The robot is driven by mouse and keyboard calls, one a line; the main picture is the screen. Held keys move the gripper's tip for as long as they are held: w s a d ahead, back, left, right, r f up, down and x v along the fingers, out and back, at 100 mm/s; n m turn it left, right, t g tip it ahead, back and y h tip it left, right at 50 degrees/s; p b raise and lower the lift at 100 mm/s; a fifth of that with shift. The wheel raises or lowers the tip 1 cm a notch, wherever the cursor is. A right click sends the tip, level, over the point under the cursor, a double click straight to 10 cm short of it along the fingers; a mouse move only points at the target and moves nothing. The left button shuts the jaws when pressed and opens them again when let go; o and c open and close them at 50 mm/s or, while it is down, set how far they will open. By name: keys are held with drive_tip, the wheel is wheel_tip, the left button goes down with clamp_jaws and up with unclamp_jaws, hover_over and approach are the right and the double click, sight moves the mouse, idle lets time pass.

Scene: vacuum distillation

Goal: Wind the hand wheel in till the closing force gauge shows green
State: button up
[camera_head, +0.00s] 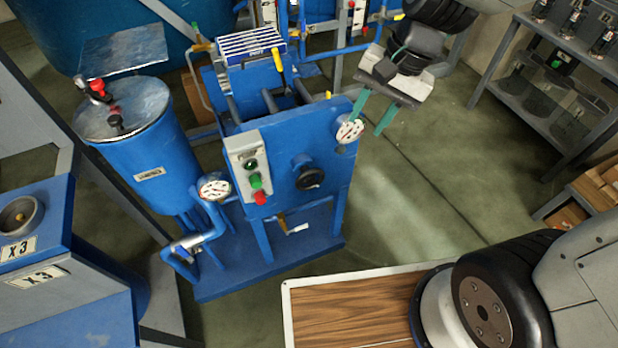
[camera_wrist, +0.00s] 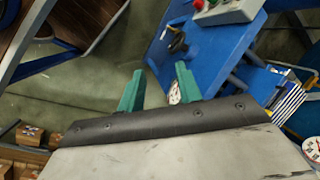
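The hand wheel (camera_head: 310,177) is a small black wheel on the front plate of the blue press (camera_head: 285,150). The wheel also shows in the wrist view (camera_wrist: 177,42), beyond my fingertips. A round white gauge (camera_head: 350,129) sits at the plate's upper right corner. A second gauge (camera_head: 215,187) stands on the pipe at lower left. I cannot tell which is the closing force gauge, and their readings are too small to read. My gripper (camera_head: 367,124) has green fingers, apart and empty, above and right of the wheel near the corner gauge. The fingers also show in the wrist view (camera_wrist: 160,72).
A grey button box (camera_head: 248,168) sits left of the wheel. A blue tank (camera_head: 145,150) stands left of the press. A wood-topped table (camera_head: 345,312) is in front, and a shelf (camera_head: 550,85) is at right. Open floor (camera_head: 430,190) lies right of the press.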

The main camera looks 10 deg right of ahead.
sight(313, 169)
drive_tip(key=w+a+f+m, duration=0.2)
drive_tip(key=f, duration=0.4)
drive_tip(key=w+a+f+m, duration=0.2)
drive_tip(key=a+f+m, duration=0.1)
drive_tip(key=f, duration=0.3)
drive_tip(key=w+a+f+m+g, duration=0.1)
drive_tip(key=w+a+f+m, duration=0.1)
drive_tip(key=f, duration=0.4)
drive_tip(key=shift+w+a+f+m+y, duration=0.3)
drive_tip(key=shift+f+m+y, duration=0.1)
drive_tip(key=shift+m, duration=0.3)
drive_tip(key=shift+a+f, duration=0.15)
drive_tip(key=shift+f, duration=0.5)
drive_tip(key=x, duration=0.7)
drive_tip(key=shift+f, duration=0.1)
clamp_jaws()
